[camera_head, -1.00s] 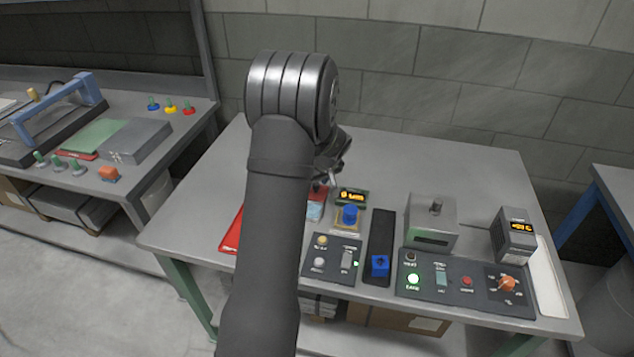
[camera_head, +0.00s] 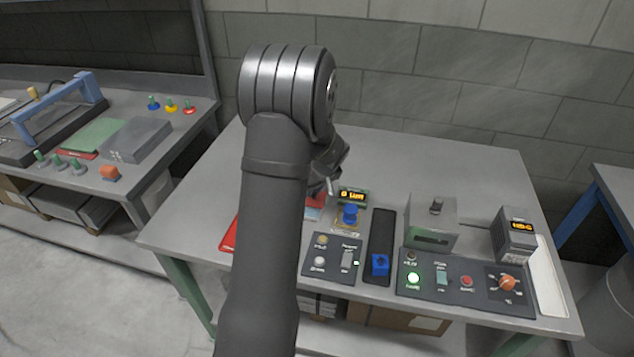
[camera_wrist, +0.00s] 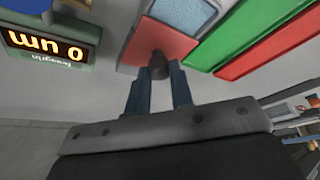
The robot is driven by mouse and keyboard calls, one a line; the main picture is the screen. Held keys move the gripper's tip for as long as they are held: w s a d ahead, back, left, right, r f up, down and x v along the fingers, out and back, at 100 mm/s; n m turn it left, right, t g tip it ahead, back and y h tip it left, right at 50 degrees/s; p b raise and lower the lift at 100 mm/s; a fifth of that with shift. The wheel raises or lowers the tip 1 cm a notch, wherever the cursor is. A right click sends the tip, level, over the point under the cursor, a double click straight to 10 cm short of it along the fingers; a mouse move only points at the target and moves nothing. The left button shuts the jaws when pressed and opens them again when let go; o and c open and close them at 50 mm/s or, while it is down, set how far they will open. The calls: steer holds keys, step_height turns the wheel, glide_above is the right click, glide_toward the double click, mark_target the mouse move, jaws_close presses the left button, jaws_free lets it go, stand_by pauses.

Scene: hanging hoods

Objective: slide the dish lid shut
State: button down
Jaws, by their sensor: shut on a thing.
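The dish lid is a flat red plate (camera_wrist: 150,44) with a dark knob (camera_wrist: 158,66), seen in the wrist view. My gripper (camera_wrist: 159,80) is shut on the knob, one finger on either side. The dish (camera_wrist: 187,12), with a light blue inside and pale rim, lies right beside the lid and is partly uncovered. In the head view my arm hides most of this; a bit of red lid (camera_head: 318,199) and pale blue dish (camera_head: 312,213) show under my gripper (camera_head: 329,185).
A lit display (camera_head: 352,196) and a blue button (camera_head: 350,214) stand close right of the dish. Green (camera_wrist: 255,30) and red (camera_wrist: 275,45) strips lie on its other side. Control panels and a grey box (camera_head: 431,222) sit further right. The table's back is clear.

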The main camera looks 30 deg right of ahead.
steer(key=shift+s+a, duration=1.6)
steer(key=c, duration=1.3)
jaws_free()
steer(key=shift+a, duration=0.1)
steer(key=shift+o, duration=0.2)
steer(key=shift+s+r, duration=0.15)
steer(key=shift+r, duration=0.25)
steer(key=v, duration=1.6)
steer(key=shift+s+r, duration=0.2)
steer(key=shift+r, duration=0.05)
